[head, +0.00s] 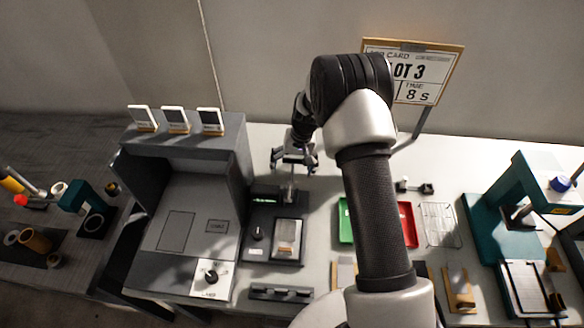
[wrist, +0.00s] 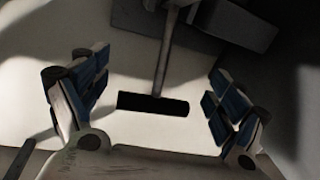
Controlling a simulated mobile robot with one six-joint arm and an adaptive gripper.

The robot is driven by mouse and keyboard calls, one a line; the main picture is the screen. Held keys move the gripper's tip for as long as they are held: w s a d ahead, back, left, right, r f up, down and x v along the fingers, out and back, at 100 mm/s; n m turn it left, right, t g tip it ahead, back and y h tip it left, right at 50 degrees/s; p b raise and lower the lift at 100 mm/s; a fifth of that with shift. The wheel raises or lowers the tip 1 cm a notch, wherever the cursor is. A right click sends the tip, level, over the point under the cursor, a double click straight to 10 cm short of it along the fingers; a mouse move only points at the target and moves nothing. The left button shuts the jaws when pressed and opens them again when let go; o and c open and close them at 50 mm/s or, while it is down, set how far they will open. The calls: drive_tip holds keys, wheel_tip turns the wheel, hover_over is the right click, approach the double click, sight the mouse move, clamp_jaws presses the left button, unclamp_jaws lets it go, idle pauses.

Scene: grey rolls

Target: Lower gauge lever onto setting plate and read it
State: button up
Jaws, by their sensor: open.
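The gauge is a dark box (head: 262,245) with a small green display (head: 263,198), a knob (head: 257,234) and a pale plate (head: 287,232) at its right front. A thin upright part (head: 290,190) stands at its back, below my gripper (head: 293,162). In the wrist view my gripper (wrist: 160,82) is open, with blue-padded fingers spread apart. A black bar (wrist: 153,104) on a thin grey rod (wrist: 168,50) shows between the fingers, with gaps on both sides. I take it for the lever's handle. The display's reading is too small to make out.
A grey cabinet (head: 185,245) stands close on the left. Green (head: 345,222) and red (head: 408,225) trays and a wire rack (head: 439,225) lie right of the gauge. A teal press (head: 490,225) is farther right. A sign (head: 420,75) reading "LOT 3" and "8 s" stands behind.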

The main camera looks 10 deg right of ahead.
drive_tip(key=shift+c, duration=0.6)
drive_tip(key=c, duration=1.4)
